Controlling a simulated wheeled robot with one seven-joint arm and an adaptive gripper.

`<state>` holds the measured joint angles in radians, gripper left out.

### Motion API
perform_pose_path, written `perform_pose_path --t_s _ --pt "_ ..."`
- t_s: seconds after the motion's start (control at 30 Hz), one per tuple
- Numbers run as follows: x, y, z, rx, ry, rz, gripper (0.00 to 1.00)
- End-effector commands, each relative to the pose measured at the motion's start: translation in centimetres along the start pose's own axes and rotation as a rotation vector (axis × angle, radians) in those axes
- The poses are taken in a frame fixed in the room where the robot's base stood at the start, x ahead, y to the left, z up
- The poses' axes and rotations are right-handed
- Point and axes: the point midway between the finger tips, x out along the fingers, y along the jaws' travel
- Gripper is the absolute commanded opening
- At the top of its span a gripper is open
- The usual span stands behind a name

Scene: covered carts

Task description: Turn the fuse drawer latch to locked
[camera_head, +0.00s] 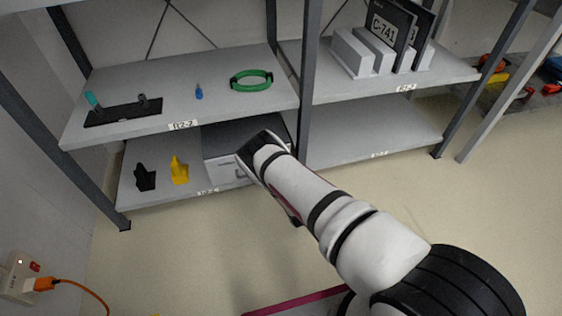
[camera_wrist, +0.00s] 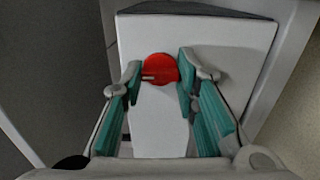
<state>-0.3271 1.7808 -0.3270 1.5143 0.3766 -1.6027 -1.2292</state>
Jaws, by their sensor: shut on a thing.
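The fuse drawer latch (camera_wrist: 160,68) is a round red knob with a pale slot-like mark, on the white front of a box. My gripper (camera_wrist: 160,82) has its two teal-padded fingers on either side of the knob and is shut on it in the wrist view. In the head view, the white drawer box (camera_head: 222,170) with a dark top sits on the lower shelf, and my arm reaches to its front. There the arm hides the latch and my gripper's fingertips. I cannot tell which marked position the latch points to.
The lower shelf (camera_head: 205,191) also bears a black piece (camera_head: 145,177) and a yellow piece (camera_head: 179,170) left of the box. The upper shelf holds a green ring (camera_head: 251,80) and a small blue item (camera_head: 199,91). A grey post (camera_head: 305,85) stands just right of the box.

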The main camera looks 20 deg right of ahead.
Motion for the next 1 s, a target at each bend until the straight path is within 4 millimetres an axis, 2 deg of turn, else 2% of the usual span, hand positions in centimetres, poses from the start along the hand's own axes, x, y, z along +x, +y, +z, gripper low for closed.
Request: perform_pose_path --t_s 0.23,0.27,0.33,0.37,0.73,0.87,1.0 --pt "-0.1 -0.1 0.1 -0.003 -0.003 -0.002 0.00" --pt "-0.1 -0.1 0.1 -0.003 -0.003 -0.002 0.30" --pt "-0.1 -0.1 0.1 -0.002 -0.002 -0.002 0.46" --pt "-0.1 -0.1 0.1 -0.002 -0.002 -0.002 0.48" --pt "-0.5 -0.1 0.0 0.000 -0.001 -0.002 0.48" --pt "-2.1 -0.1 0.1 -0.001 -0.002 -0.005 0.48" --pt "-4.9 -0.2 0.0 -0.002 0.000 -0.006 0.48"
